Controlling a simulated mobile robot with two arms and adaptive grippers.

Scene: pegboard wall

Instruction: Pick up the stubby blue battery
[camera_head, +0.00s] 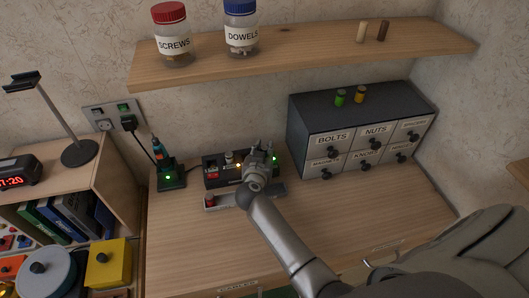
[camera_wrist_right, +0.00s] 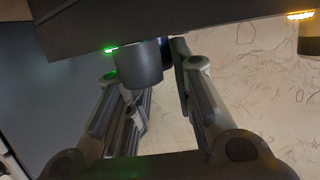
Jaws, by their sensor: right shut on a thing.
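My right gripper (camera_head: 262,158) is at the right part of a dark charger box (camera_head: 212,172) on the bench, its arm reaching in from the lower right. In the right wrist view, the gripper's fingers (camera_wrist_right: 152,80) are shut on a short blue-grey cylinder (camera_wrist_right: 140,65), apparently the stubby blue battery. Its end points down in that picture, below the dark charger body (camera_wrist_right: 200,22) and beside a green light. A darker blue patch shows by the right finger. In the head view, my gripper hides the battery. My left gripper is not in view.
A pale cylinder (camera_head: 228,157) stands in the charger, left of my gripper. A tray (camera_head: 240,197) with a red-topped piece (camera_head: 209,199) lies in front. A drawer cabinet (camera_head: 352,135) stands close right; a plugged-in tool (camera_head: 168,170) stands left. A shelf (camera_head: 310,47) overhangs behind.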

